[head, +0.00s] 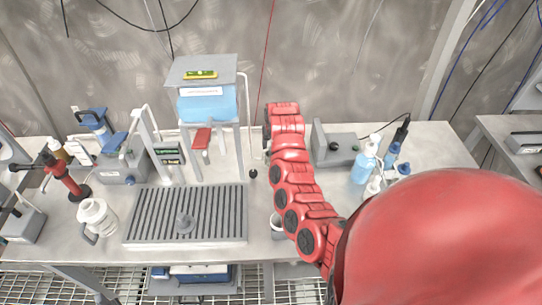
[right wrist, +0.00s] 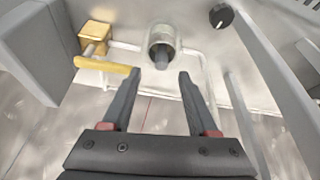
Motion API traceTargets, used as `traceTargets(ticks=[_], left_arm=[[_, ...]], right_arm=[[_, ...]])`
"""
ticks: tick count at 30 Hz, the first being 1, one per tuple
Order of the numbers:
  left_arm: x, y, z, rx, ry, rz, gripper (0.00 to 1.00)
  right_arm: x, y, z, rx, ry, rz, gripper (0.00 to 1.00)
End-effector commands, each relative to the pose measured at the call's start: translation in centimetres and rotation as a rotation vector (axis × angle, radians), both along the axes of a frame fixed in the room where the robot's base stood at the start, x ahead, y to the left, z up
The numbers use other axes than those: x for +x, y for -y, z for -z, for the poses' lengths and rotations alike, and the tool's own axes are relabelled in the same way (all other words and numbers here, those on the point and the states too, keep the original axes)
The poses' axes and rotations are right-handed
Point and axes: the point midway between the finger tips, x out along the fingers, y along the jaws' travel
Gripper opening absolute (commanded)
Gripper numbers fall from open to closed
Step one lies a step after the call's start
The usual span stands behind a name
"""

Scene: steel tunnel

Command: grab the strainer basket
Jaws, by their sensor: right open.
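My right gripper (right wrist: 160,74) is open, its two dark fingers apart with nothing clamped between them. Just beyond the fingertips in the right wrist view is a short metallic cylinder (right wrist: 157,35) with a dark part in its open end. It may be the strainer basket or its housing; I cannot tell which. In the head view my red right arm reaches over the bench to the back and hides most of this spot. A small grey cone-like piece (head: 184,222) stands on the ribbed drain grate (head: 135,233). My left gripper is not in view.
A yellow valve handle (right wrist: 105,65) lies close beside the left finger. Bottles (head: 364,162) stand right of my arm, and a white jug (head: 97,217) stands left of the grate.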

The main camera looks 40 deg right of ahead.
Motion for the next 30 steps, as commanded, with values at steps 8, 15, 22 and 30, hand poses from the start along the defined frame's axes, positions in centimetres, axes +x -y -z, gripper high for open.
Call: traceTargets(ticks=[8, 15, 22, 30], left_arm=[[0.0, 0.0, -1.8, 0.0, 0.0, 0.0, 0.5], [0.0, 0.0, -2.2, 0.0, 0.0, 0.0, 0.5], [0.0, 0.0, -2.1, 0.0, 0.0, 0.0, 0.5], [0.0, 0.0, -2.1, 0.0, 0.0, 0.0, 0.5]], right_arm=[[1.0, 0.1, 2.4, -0.001, -0.005, -0.002, 0.59], [1.4, 0.3, 3.6, 0.0, -0.001, 0.001, 0.59], [1.4, 0.3, 3.7, 0.001, 0.0, 0.002, 0.59], [1.4, 0.3, 3.7, 0.0, 0.0, 0.001, 0.16]])
